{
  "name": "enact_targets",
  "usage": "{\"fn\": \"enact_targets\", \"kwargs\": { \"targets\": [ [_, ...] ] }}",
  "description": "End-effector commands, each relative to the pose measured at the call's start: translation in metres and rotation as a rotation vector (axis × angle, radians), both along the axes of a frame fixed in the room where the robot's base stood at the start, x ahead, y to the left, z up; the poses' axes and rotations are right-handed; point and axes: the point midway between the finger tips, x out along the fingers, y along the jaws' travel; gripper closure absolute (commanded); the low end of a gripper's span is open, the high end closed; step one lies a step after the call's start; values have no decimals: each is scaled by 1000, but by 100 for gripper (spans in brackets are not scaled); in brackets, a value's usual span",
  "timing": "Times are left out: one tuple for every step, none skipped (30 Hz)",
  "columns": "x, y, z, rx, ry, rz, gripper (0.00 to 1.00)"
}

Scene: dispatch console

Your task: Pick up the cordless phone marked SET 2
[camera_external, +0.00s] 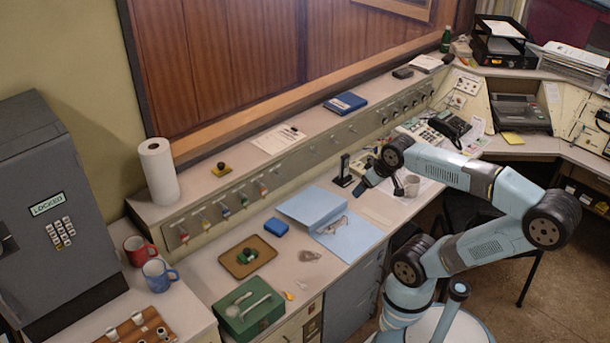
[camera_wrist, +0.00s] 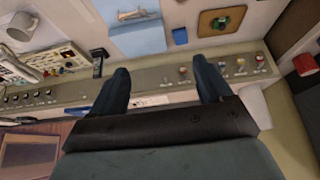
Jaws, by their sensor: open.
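A slim black upright handset on a small dark base (camera_external: 344,168) stands on the desk by the sloped panel. It looks like a cordless phone, but no SET 2 marking is readable. In the wrist view, a small black upright thing (camera_wrist: 98,60) between the keypad unit and the blue folder appears to be the same one. My gripper (camera_external: 368,180) is above the desk just right of the handset, apart from it as far as I can tell. In the wrist view, my gripper's two blue fingers (camera_wrist: 160,78) are spread with nothing between them.
A blue folder (camera_external: 312,206) lies left of my gripper, and a white mug (camera_external: 412,185) stands to its right. A keypad unit (camera_external: 420,132) and a black desk phone (camera_external: 449,126) are further back. The switch panel (camera_wrist: 60,92) runs behind the desk.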

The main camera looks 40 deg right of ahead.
Motion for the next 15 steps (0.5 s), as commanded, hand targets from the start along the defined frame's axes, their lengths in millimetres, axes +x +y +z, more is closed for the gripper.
{"fn": "enact_targets", "kwargs": {
  "targets": [
    [3,-1,0,-3,-2,-4,21],
    [6,-3,0,-6,-6,-8,21],
    [12,-6,0,-12,-14,-13,21],
    [17,-8,0,-18,-20,-20,21],
    [24,-12,0,-26,-30,-26,21],
    [35,-17,0,-38,-44,-37,21],
    [44,-22,0,-47,-57,-45,21],
    [54,-27,-1,-59,-70,-53,21],
    [67,-35,-2,-74,-88,-63,21],
    [76,-41,-2,-86,-102,-71,21],
    [86,-47,-3,-97,-117,-77,21],
    [98,-54,-4,-112,-137,-84,21],
    [108,-61,-5,-124,-151,-89,21],
    [117,-67,-6,-134,-165,-93,21],
    [129,-75,-8,-148,-183,-99,21]
  ]
}}
